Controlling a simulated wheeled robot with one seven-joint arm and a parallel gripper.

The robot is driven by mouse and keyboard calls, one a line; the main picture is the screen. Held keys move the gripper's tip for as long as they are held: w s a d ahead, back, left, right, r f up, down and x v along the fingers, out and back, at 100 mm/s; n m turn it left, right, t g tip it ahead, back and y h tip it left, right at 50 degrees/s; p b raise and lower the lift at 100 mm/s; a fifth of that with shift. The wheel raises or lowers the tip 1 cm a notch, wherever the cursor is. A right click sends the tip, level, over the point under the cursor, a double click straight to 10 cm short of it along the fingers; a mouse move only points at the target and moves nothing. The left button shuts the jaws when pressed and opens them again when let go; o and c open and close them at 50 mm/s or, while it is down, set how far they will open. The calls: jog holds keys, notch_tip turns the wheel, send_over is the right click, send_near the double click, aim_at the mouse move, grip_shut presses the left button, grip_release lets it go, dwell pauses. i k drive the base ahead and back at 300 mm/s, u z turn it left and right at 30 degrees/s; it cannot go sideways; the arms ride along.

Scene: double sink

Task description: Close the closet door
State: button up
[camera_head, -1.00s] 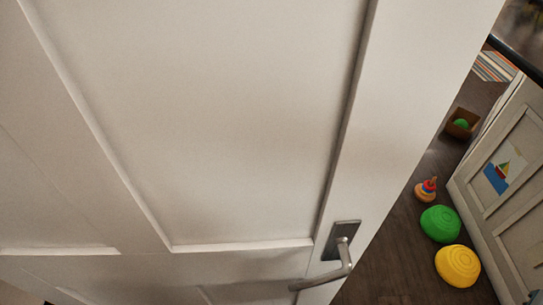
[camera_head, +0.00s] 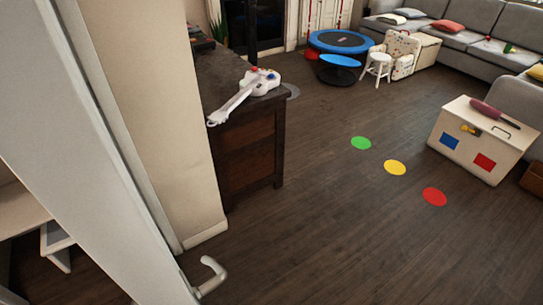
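The white closet door (camera_head: 75,150) fills the left side of the head view, seen at a steep angle near its edge. It stands open. Its metal lever handle (camera_head: 210,275) sticks out at the bottom left. A pale shelf and white frame (camera_head: 58,245) show low behind the door at the far left, perhaps inside the closet. My gripper is out of view, so I cannot see whether it touches the door.
A white toy chest (camera_head: 480,138) is at the right. The wooden floor (camera_head: 330,220) between is clear, with flat coloured dots.

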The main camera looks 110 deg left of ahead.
aim_at(55, 138)
jog(key=u, duration=2)
jog(key=i, duration=1.55)
jog(key=u, duration=3.8)
jog(key=i, duration=0.5)
jog(key=z, duration=0.1)
